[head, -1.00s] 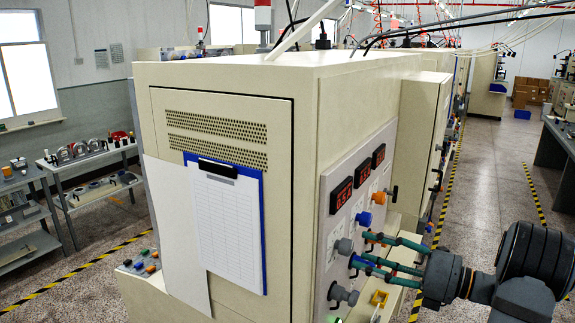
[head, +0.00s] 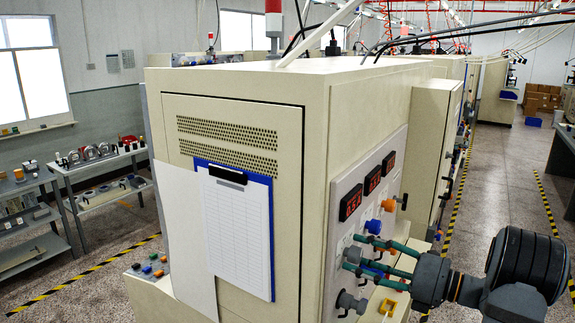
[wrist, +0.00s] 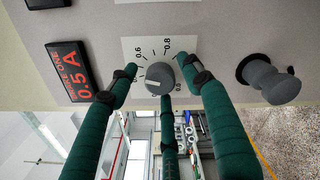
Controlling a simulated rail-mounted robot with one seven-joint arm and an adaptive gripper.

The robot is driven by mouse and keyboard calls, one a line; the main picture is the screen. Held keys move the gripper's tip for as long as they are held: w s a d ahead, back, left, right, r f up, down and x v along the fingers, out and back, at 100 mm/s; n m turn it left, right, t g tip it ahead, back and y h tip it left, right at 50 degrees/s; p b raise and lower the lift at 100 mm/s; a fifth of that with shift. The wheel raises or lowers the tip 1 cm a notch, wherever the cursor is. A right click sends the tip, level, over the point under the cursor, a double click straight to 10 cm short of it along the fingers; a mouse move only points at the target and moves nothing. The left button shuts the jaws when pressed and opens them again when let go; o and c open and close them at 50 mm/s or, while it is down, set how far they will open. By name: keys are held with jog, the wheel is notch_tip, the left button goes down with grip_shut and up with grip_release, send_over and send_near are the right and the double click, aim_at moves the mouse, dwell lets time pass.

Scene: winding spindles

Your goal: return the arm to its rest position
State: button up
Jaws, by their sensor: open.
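My gripper (head: 352,252) has green fingers and is at the side control panel (head: 345,200) of a beige machine. In the wrist view, the fingers of my gripper (wrist: 160,78) are spread around a grey dial knob (wrist: 160,78), with tips close to its sides. I cannot tell whether they touch it. The dial's scale shows 0.6 and 0.8. The red display (wrist: 70,72) beside it reads 0.5 A. My gripper holds nothing that I can see.
Another grey knob (wrist: 268,80) sticks out of the panel beside the dial. Blue (head: 374,227) and orange (head: 388,205) knobs are above the fingers. A clipboard (head: 238,225) hangs on the machine's front. An aisle (head: 500,190) lies open to the right.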

jog(key=v, duration=1.1)
jog(key=x, duration=1.1)
jog(key=shift+w+a, duration=0.1)
jog(key=shift+a, duration=0.2)
jog(key=shift+w+f+n+b, duration=0.15)
jog(key=shift+f+n+b, duration=0.3)
jog(key=shift+b, duration=0.65)
jog(key=shift+a+n+b, duration=0.1)
jog(key=shift+n+b, duration=0.65)
jog(key=n+b, duration=0.4)
jog(key=shift+r, duration=0.1)
jog(key=n+b, duration=0.4)
jog(key=n, duration=0.1)
jog(key=b+v, duration=0.4)
jog(key=v, duration=0.6)
jog(key=shift+r+n, duration=0.3)
jog(key=shift+r, duration=0.05)
